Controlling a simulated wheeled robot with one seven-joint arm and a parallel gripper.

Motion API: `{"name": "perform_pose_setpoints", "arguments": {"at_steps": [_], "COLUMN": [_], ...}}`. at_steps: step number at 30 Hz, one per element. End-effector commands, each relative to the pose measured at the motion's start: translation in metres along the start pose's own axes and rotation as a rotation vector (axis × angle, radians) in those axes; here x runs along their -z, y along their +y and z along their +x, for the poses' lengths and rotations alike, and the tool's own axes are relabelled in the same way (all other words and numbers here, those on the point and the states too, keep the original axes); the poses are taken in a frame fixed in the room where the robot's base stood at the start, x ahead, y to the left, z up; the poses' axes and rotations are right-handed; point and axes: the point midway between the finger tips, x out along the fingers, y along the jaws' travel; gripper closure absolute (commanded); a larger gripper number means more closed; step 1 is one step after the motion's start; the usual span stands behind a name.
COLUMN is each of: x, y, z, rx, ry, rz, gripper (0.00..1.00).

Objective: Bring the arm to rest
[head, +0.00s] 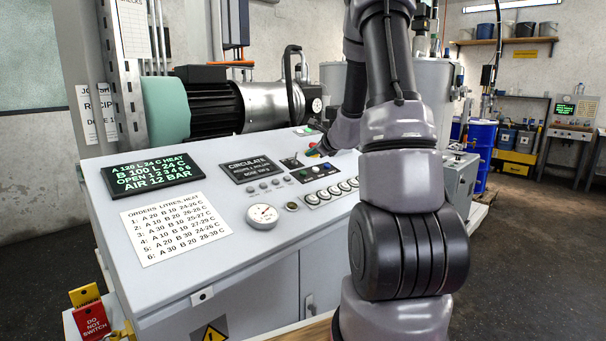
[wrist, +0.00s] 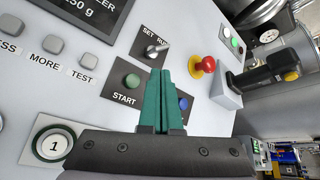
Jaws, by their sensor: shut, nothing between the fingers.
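My arm (head: 400,160) reaches up and over the grey control console (head: 225,290) in the head view, with its wrist low over the console's back right part. My gripper (wrist: 168,75) is shut and empty, its two green fingers side by side in the wrist view. The fingertips show between the green START button (wrist: 132,81) and a blue button (wrist: 183,103), just below the SET/RUN switch (wrist: 153,51). I cannot tell whether they touch the panel.
A red mushroom button (wrist: 207,64) and a black-handled lever (wrist: 262,75) stand right of the fingers. A motor (head: 215,105) stands behind the console. A blue drum (head: 481,140) is at the right; open floor (head: 530,250) lies at the front right.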

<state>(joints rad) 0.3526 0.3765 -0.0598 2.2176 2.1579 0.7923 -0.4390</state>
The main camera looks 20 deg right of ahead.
Motion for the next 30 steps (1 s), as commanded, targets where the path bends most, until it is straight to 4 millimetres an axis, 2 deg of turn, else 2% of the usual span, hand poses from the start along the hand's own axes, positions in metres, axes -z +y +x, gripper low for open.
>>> {"name": "perform_pose_setpoints", "arguments": {"at_steps": [6, 8, 11, 13, 15, 17, 18, 21, 25, 30], "x": [-0.001, -0.006, -0.034, -0.067, -0.106, -0.136, -0.153, -0.181, -0.195, -0.182], "y": [0.0, 0.001, 0.008, 0.02, 0.039, 0.058, 0.072, 0.106, 0.145, 0.178], "z": [0.0, -0.002, -0.014, -0.031, -0.057, -0.084, -0.103, -0.151, -0.214, -0.288], "rx": [-0.001, -0.007, -0.041, -0.088, -0.151, -0.21, -0.247, -0.337, -0.436, -0.523], "ry": [-0.001, -0.011, -0.058, -0.115, -0.184, -0.243, -0.277, -0.342, -0.388, -0.37], "rz": [-0.002, -0.014, -0.082, -0.172, -0.298, -0.421, -0.505, -0.721, -1.009, -1.394], "gripper": [1.0, 1.0, 1.0, 1.0, 1.0, 1.0, 1.0, 1.0, 1.0, 1.0]}}
